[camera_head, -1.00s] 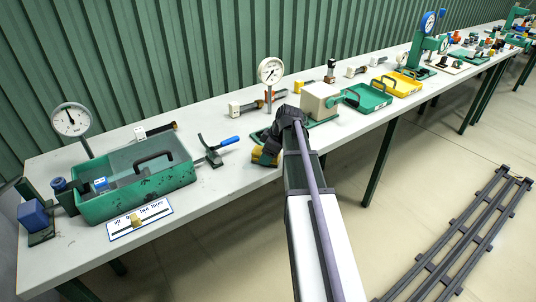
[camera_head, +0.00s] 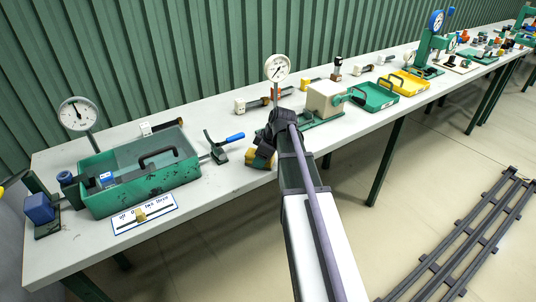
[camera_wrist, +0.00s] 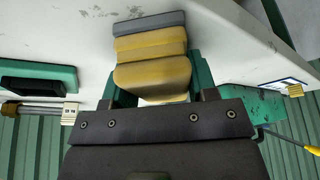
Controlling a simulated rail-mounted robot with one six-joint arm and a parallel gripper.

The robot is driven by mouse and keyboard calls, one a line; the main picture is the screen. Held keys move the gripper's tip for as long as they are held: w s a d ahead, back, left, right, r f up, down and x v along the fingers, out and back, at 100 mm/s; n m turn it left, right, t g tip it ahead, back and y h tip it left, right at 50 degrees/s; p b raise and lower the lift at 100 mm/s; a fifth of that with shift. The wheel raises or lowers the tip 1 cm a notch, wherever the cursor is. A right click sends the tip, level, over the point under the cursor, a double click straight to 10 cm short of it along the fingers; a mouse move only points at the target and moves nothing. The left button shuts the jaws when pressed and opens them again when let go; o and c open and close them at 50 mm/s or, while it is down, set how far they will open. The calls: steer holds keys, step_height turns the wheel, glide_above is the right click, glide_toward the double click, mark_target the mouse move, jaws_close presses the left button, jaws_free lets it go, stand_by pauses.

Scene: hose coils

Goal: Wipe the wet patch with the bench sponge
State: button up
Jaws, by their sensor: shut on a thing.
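The bench sponge (camera_head: 261,161) is a yellow block with a grey layer. It is in my gripper (camera_head: 266,152), near the front edge of the grey-white bench (camera_head: 215,190). In the wrist view the sponge (camera_wrist: 152,62) sits between the green fingers of my gripper (camera_wrist: 156,84), which are shut on it. The grey layer is on the side away from the gripper. I cannot tell whether the sponge touches the bench top. I cannot make out a wet patch in either view; the wrist view shows only small dark marks (camera_wrist: 97,11) on the bench top.
A blue-handled clamp (camera_head: 221,148) lies just left of the sponge, with an open green toolbox (camera_head: 140,193) beyond it. A labelled plate (camera_head: 145,214) lies at the front edge. A beige box device (camera_head: 328,100) and a gauge (camera_head: 277,68) stand behind and right.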

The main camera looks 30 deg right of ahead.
mark_target(241, 171)
steer(key=shift+a, duration=0.55)
steer(key=shift+a, duration=0.15)
steer(key=shift+s+a, duration=0.2)
steer(key=shift+a, duration=2.55)
steer(key=shift+w+d, duration=0.2)
steer(key=shift+d, duration=2.7)
steer(key=shift+d, duration=0.1)
steer(key=shift+w+d, duration=0.15)
steer(key=shift+d, duration=2.7)
